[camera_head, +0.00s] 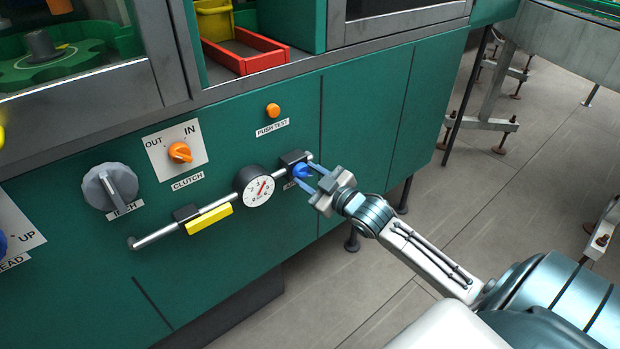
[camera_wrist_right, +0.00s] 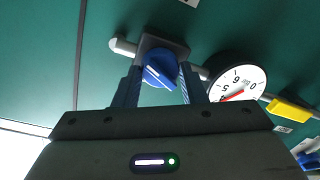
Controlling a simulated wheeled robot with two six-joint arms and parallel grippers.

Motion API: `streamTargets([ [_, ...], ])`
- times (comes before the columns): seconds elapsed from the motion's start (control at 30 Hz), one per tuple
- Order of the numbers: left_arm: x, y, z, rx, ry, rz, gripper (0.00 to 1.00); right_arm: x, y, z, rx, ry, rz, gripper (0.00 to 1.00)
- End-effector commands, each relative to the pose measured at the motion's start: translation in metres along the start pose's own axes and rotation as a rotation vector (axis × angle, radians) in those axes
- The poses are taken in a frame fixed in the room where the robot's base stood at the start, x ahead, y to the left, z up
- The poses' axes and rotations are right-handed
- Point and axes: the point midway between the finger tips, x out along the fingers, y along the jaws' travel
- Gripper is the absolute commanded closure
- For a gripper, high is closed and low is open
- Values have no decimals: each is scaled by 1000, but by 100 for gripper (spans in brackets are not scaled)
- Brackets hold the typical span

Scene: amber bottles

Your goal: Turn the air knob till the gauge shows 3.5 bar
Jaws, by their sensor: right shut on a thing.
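The blue air knob (camera_head: 301,171) sits on a dark block on the green machine panel, to the right of the gauge. My right gripper (camera_head: 318,183) is shut on the knob, one finger on each side. In the right wrist view the knob (camera_wrist_right: 160,70) shows a white mark line between the two blue fingers (camera_wrist_right: 158,88). The round white gauge (camera_head: 258,187) has a red needle. The gauge also shows in the right wrist view (camera_wrist_right: 238,82), turned over, but its exact reading is too small to tell. My left gripper is not in view.
A pipe with a yellow lever (camera_head: 209,219) runs left of the gauge. The panel also holds an orange clutch knob (camera_head: 180,152), a grey inch knob (camera_head: 110,187) and an orange push-test button (camera_head: 273,110). A red tray (camera_head: 262,62) stands above.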

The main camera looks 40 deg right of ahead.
Motion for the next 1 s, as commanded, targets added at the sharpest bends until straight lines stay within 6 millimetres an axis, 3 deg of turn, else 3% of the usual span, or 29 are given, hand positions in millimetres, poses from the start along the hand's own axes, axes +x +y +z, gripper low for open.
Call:
streamTargets([
  [0.4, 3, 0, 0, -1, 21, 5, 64, 0, 0, 0, -222, -19, 3, 85],
  [1.0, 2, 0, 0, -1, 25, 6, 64, 0, 0, 0, -263, -23, 3, 85],
])
